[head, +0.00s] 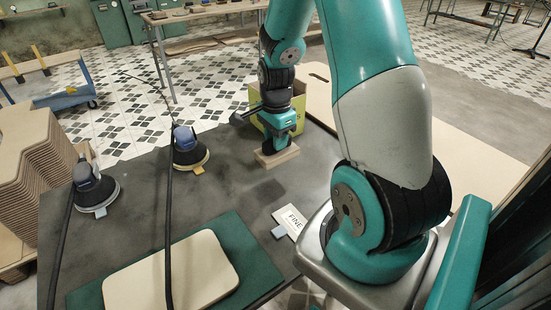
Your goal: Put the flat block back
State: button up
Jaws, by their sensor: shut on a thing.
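The flat block (277,157) is a small light-wood slab near the far right part of the dark table. My gripper (277,146) is above it, pointing down, and is shut on it. The fingertips are small and partly hidden here. I cannot tell whether the block touches the table or is slightly above it.
Two corded sanders, one (188,150) mid-table and one (93,187) at left, stand on the dark table (140,180). A pale rounded board (172,277) lies on a green mat (257,272). A "FINE" card (291,221) lies nearer. A yellow-green box (256,98) stands behind my gripper.

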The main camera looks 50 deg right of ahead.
aim_at(276, 158)
jog(key=shift+f, duration=3.45)
jog(key=shift+f, duration=0.2)
jog(key=o, duration=0.9)
jog(key=shift+r, duration=0.1)
jog(key=shift+o, duration=0.2)
